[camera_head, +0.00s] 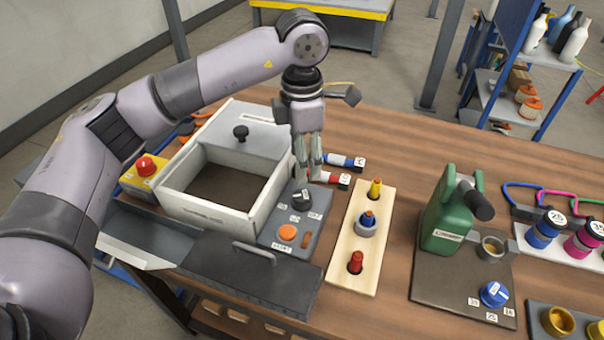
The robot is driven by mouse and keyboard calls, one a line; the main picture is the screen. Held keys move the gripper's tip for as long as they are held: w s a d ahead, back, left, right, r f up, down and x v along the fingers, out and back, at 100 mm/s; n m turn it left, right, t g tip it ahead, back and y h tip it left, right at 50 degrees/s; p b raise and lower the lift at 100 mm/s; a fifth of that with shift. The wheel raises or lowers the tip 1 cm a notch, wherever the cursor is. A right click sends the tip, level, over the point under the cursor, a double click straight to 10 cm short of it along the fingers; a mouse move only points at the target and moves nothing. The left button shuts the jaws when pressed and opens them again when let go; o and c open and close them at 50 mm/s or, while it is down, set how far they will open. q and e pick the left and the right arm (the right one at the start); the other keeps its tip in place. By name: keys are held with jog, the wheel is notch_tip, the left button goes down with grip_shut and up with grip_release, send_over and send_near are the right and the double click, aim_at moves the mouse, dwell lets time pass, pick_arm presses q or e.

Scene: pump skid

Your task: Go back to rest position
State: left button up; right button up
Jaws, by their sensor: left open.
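My left gripper (309,172) points down, with its fingers over the far end of a grey control panel (270,240). The fingers are open with nothing visible between them. A black knob (303,199) on the panel lies just below and beside the fingertips; I cannot tell whether they touch it. The panel also has an orange button (288,232). My left arm reaches in from the left across the grey-white box. My right gripper is out of view.
The open box (225,212) with a knobbed lid (240,133) stands left of the panel. Red and blue labelled plugs lie right of the gripper.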

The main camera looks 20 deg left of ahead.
pick_arm(q)
jog(key=shift+r, duration=0.9)
